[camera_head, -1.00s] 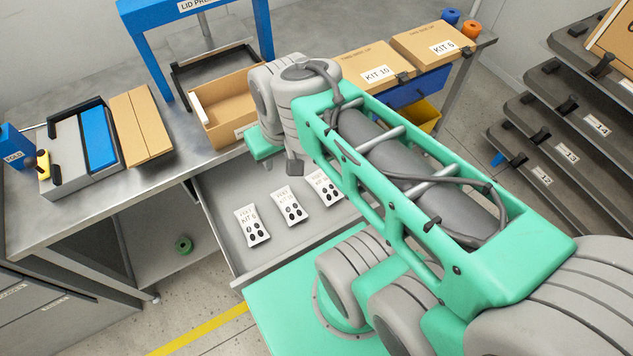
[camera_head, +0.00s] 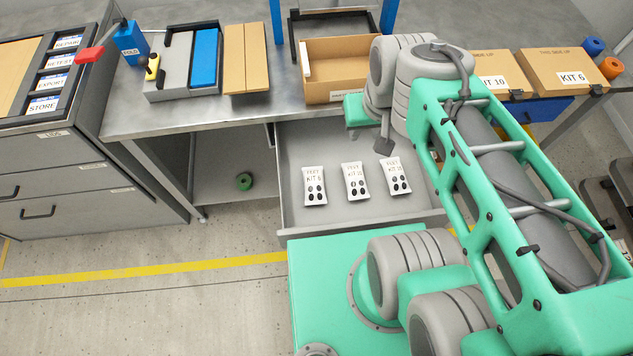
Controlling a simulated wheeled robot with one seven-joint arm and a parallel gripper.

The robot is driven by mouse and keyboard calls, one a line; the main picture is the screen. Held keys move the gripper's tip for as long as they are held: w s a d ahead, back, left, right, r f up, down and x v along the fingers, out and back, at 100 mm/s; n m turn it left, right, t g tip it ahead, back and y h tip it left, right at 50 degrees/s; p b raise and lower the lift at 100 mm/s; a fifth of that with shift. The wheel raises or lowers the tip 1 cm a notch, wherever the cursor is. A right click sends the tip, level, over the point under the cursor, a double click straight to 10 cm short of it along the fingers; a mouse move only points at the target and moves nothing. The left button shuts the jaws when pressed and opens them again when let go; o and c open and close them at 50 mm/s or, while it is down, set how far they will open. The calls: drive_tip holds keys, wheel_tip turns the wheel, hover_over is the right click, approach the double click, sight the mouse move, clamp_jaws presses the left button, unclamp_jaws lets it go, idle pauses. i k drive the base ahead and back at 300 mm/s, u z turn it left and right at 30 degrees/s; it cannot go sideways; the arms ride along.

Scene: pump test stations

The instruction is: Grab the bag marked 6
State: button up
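The bag marked KIT 6 (camera_head: 315,186) is a small white packet with black dots. It lies flat in the open grey drawer (camera_head: 340,216), leftmost of three similar bags. The middle bag (camera_head: 355,181) and the right bag (camera_head: 396,176) carry other kit labels that are hard to read. My gripper (camera_head: 384,146) shows only in part, as a dark tip below my wrist over the drawer's back right. It is apart from the KIT 6 bag, and its finger opening is hidden.
The metal bench (camera_head: 190,113) stands above the drawer, with an open cardboard box (camera_head: 345,66) on it. A closed box marked KIT 6 (camera_head: 570,72) is at the right. The floor at the left front is clear.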

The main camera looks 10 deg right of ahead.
sight(314, 177)
drive_tip(key=u, duration=0.5)
drive_tip(key=k, duration=1.15)
drive_tip(key=u, duration=1.45)
drive_tip(key=i, duration=1.05)
drive_tip(key=z, duration=0.65)
drive_tip(key=i, duration=0.4)
drive_tip(key=z, duration=0.25)
